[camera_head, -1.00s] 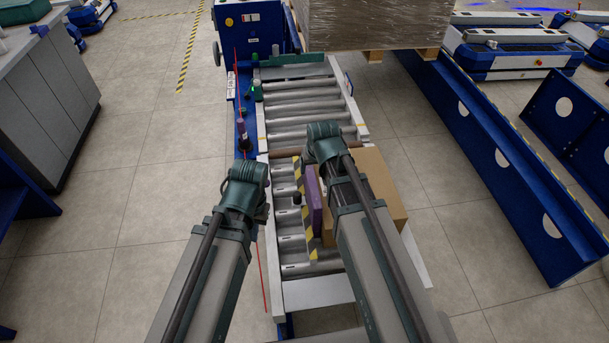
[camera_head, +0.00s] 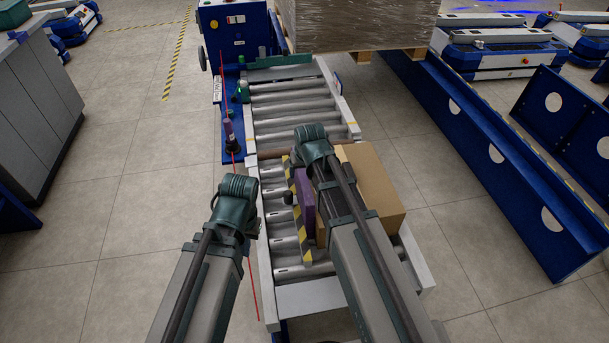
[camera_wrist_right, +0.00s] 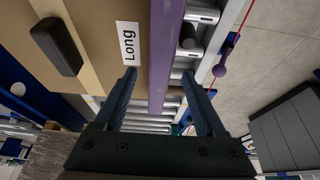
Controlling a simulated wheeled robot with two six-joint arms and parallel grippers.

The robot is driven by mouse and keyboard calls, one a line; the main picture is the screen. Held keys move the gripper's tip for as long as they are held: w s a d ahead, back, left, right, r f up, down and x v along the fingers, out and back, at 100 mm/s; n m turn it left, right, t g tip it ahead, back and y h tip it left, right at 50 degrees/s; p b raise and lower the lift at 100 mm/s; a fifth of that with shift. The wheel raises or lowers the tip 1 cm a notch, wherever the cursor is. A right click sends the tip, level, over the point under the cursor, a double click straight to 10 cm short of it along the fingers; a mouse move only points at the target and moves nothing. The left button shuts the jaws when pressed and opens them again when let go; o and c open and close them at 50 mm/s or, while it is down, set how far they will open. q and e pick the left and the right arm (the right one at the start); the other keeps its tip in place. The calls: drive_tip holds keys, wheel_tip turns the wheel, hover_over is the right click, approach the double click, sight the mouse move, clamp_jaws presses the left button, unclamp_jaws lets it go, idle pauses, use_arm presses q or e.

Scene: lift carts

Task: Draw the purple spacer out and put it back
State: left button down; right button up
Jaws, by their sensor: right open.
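The purple spacer (camera_head: 307,192) stands upright as a thin slab on the roller conveyor, against the left side of a cardboard box (camera_head: 372,182). In the right wrist view it runs as a long purple strip (camera_wrist_right: 166,45) beside the box face (camera_wrist_right: 95,20) with the "Long" label (camera_wrist_right: 128,42). My right gripper (camera_wrist_right: 160,76) is open, and the spacer shows between its fingers; no grip on it is visible. In the head view my right arm hides part of spacer and box. My left gripper (camera_head: 243,208) hangs at the conveyor's left edge; its fingers are not clear.
A yellow-black striped bar (camera_head: 303,228) lies left of the spacer, with a dark knob (camera_head: 288,197) near it. A purple bottle-like piece (camera_head: 229,130) stands on the blue left ledge. Rollers (camera_head: 300,109) beyond are bare. A wrapped pallet load (camera_head: 355,22) stands behind.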

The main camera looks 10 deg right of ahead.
sight(303, 175)
drive_tip(key=b+x, duration=0.4)
drive_tip(key=x, duration=0.1)
drive_tip(key=shift+w+f, duration=0.15)
drive_tip(key=shift+f, duration=0.2)
clamp_jaws()
idle(0.8)
drive_tip(key=shift+r, duration=0.15)
idle(0.3)
drive_tip(key=shift+r+p, duration=5.9)
drive_tip(key=shift+p, duration=0.05)
